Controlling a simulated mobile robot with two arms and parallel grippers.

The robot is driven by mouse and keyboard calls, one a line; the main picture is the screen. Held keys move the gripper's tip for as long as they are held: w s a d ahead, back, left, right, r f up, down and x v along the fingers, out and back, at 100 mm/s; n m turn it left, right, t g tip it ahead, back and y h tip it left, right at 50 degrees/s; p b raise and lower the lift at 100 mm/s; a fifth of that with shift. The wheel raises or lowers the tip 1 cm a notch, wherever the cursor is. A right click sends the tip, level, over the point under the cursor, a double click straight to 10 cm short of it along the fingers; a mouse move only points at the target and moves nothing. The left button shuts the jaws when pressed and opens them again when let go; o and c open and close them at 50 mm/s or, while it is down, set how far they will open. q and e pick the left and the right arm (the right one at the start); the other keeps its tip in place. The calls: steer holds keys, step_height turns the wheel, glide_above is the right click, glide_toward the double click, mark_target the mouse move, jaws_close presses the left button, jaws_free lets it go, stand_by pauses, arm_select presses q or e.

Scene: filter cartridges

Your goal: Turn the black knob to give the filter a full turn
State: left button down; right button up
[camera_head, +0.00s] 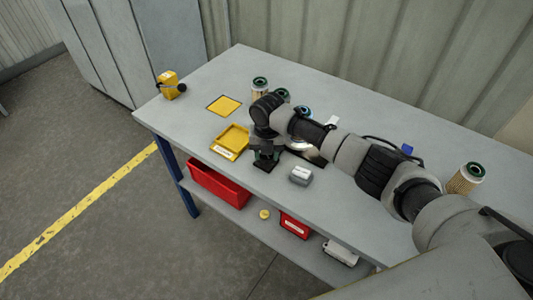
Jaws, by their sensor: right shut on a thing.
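My right arm reaches in from the right over the grey workbench. My right gripper (265,161) points down near the bench's front edge. It is shut on a small dark thing, which I take for the black knob; the fingers hide most of it. A shiny round plate (302,146) on a dark base lies just right of the gripper, partly covered by my arm. Behind the arm stand filter cartridges with a green top (259,83) and a blue top (304,111). Whether one stands on the round plate is hidden. My left gripper is not in view.
A yellow tray (231,142) and a yellow square (224,106) lie left of the gripper. A yellow box (168,88) with a black ball stands at the far left. Another cartridge (465,180) stands right. Red bins (219,188) sit below.

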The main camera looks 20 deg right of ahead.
steer(key=n+b, duration=0.1)
steer(key=n, duration=0.4)
steer(key=shift+n, duration=0.4)
stand_by(0.3)
steer(key=o, duration=0.9)
step_height(320, 180, up, 11)
steer(key=shift+d+f+b, duration=0.1)
steer(key=shift+b, duration=0.75)
steer(key=shift+f, duration=0.1)
